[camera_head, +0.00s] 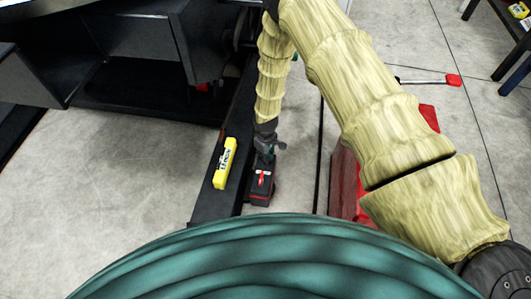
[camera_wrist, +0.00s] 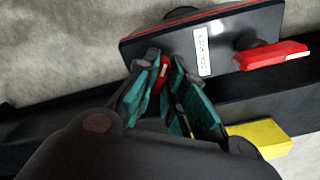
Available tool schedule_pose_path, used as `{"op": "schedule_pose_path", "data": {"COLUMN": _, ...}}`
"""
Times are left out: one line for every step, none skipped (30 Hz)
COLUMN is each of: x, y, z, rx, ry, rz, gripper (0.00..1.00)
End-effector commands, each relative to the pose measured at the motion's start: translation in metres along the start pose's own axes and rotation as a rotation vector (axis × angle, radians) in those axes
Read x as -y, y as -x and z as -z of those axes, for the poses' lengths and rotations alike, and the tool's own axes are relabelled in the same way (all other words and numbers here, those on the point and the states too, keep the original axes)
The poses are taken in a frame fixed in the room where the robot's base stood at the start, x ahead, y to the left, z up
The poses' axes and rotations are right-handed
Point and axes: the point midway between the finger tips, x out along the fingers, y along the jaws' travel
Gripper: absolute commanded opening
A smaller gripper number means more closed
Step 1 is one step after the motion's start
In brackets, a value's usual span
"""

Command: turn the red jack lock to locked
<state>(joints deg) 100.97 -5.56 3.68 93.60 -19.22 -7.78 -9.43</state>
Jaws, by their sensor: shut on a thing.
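A dark box with red edging (camera_head: 260,190) stands beside the black rail, and its dark face also shows in the wrist view (camera_wrist: 230,40). A white label (camera_wrist: 202,52) is on that face; its small print is hard to read. My gripper (camera_head: 266,153) is at the box's far end. In the wrist view my gripper's teal fingers (camera_wrist: 165,75) are shut on a small red piece (camera_wrist: 163,72), which looks like the red jack lock. Most of the piece is hidden between the fingers, so its turn angle cannot be told. A second red handle (camera_wrist: 270,55) sits beyond the label.
A yellow block with dark lettering (camera_head: 225,163) lies on the black rail (camera_head: 208,203), close to the box; it also shows in the wrist view (camera_wrist: 262,137). A dark bench (camera_head: 140,50) stands at the upper left. Open grey floor lies left of the rail.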

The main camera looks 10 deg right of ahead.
Motion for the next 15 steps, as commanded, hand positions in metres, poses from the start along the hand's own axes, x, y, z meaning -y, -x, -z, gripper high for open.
{"op": "schedule_pose_path", "data": {"x": -0.0004, "y": 0.0034, "z": 0.0004, "rx": 0.000, "ry": -0.043, "rz": -0.001, "gripper": 0.00}}
{"op": "schedule_pose_path", "data": {"x": -0.0002, "y": 0.0032, "z": 0.0002, "rx": 0.000, "ry": -0.071, "rz": -0.001, "gripper": 0.00}}
{"op": "schedule_pose_path", "data": {"x": 0.0000, "y": 0.0030, "z": 0.0001, "rx": 0.000, "ry": -0.109, "rz": -0.001, "gripper": 0.00}}
{"op": "schedule_pose_path", "data": {"x": 0.0000, "y": 0.0029, "z": 0.0001, "rx": 0.000, "ry": -0.138, "rz": -0.001, "gripper": 0.00}}
{"op": "schedule_pose_path", "data": {"x": -0.0001, "y": 0.0028, "z": 0.0001, "rx": 0.000, "ry": -0.166, "rz": -0.001, "gripper": 0.00}}
{"op": "schedule_pose_path", "data": {"x": -0.0003, "y": 0.0029, "z": 0.0003, "rx": 0.000, "ry": -0.204, "rz": -0.001, "gripper": 0.00}}
{"op": "schedule_pose_path", "data": {"x": -0.0005, "y": 0.0029, "z": 0.0005, "rx": 0.000, "ry": -0.233, "rz": -0.002, "gripper": 0.00}}
{"op": "schedule_pose_path", "data": {"x": -0.0007, "y": 0.0030, "z": 0.0006, "rx": -0.001, "ry": -0.261, "rz": -0.002, "gripper": 0.00}}
{"op": "schedule_pose_path", "data": {"x": -0.0009, "y": 0.0030, "z": 0.0007, "rx": -0.001, "ry": -0.300, "rz": -0.002, "gripper": 0.00}}
{"op": "schedule_pose_path", "data": {"x": -0.0009, "y": 0.0029, "z": 0.0007, "rx": -0.001, "ry": -0.327, "rz": -0.002, "gripper": 0.00}}
{"op": "schedule_pose_path", "data": {"x": -0.0008, "y": 0.0028, "z": 0.0006, "rx": -0.001, "ry": -0.358, "rz": -0.001, "gripper": 0.00}}
{"op": "schedule_pose_path", "data": {"x": -0.0007, "y": 0.0026, "z": 0.0004, "rx": -0.001, "ry": -0.394, "rz": -0.001, "gripper": 0.00}}
{"op": "schedule_pose_path", "data": {"x": -0.0006, "y": 0.0024, "z": 0.0003, "rx": -0.001, "ry": -0.424, "rz": -0.001, "gripper": 0.00}}
{"op": "schedule_pose_path", "data": {"x": -0.0005, "y": 0.0023, "z": 0.0002, "rx": -0.001, "ry": -0.451, "rz": -0.001, "gripper": 0.00}}
{"op": "schedule_pose_path", "data": {"x": -0.0004, "y": 0.0022, "z": 0.0003, "rx": -0.001, "ry": -0.490, "rz": -0.001, "gripper": 0.00}}
